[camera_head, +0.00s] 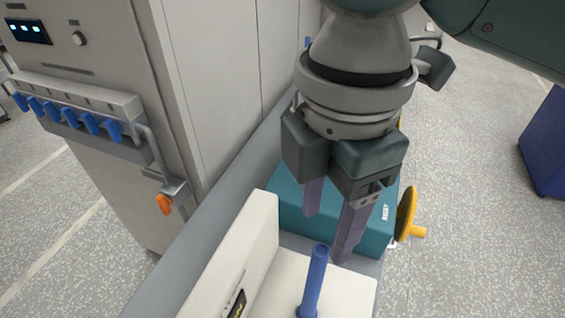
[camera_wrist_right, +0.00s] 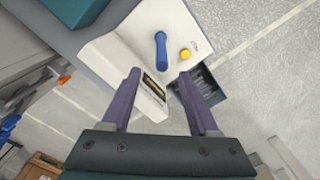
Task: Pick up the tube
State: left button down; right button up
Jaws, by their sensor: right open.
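The blue tube (camera_head: 314,282) stands upright on the flat top of a white unit (camera_head: 345,290) at the bottom of the head view. The tube also shows in the right wrist view (camera_wrist_right: 161,52), ahead of and between the fingers. My right gripper (camera_head: 326,238) is open and empty, with its purple fingers pointing down. It is apart from the tube, above and behind it in the head view. Both fingers also show in the right wrist view (camera_wrist_right: 159,75). My left gripper is in neither view.
The white unit has a raised back panel (camera_head: 242,245) with a small display, a yellow knob (camera_wrist_right: 185,54) and a dark open bin (camera_wrist_right: 206,88). A teal box (camera_head: 290,205) with a yellow handwheel (camera_head: 407,212) stands behind. A tall grey cabinet (camera_head: 215,90) is at left.

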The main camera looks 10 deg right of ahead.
aim_at(322, 250)
jog(key=f, duration=0.6)
jog(key=shift+s+f+p, duration=0.2)
jog(key=shift+f+p, duration=0.15)
jog(key=shift+p, duration=0.05)
grip_shut()
dwell(1.0)
